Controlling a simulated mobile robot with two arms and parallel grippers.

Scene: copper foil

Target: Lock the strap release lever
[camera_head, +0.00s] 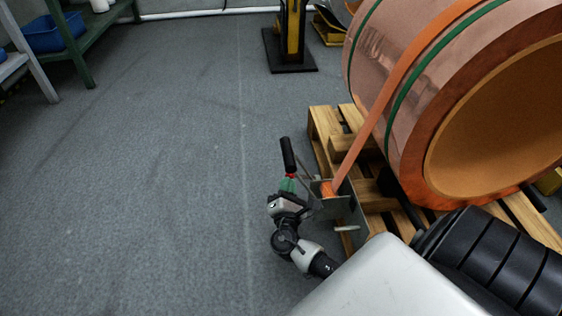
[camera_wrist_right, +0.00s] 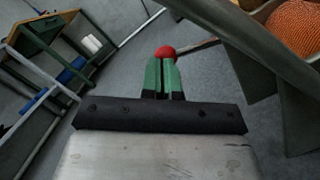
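The strap tensioner (camera_head: 335,203) is a grey metal bracket at the pallet's near left corner, with the orange strap (camera_head: 385,110) running into it. A lever with a black grip (camera_head: 288,154) stands up at its left. A red ball knob (camera_wrist_right: 165,52) on a thin rod is at the fingertips of my right gripper (camera_wrist_right: 163,72); red also shows there in the head view (camera_head: 291,175). The right gripper's green fingers (camera_head: 289,185) are close together, with only a narrow gap. Whether they touch or pinch the knob is unclear. My left gripper is not in view.
A large copper coil (camera_head: 400,60) with green bands lies on a wooden pallet (camera_head: 322,124) at right. A yellow post on a black base (camera_head: 290,62) stands behind. A green bench with a blue bin (camera_head: 45,38) is at far left. The grey floor between is clear.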

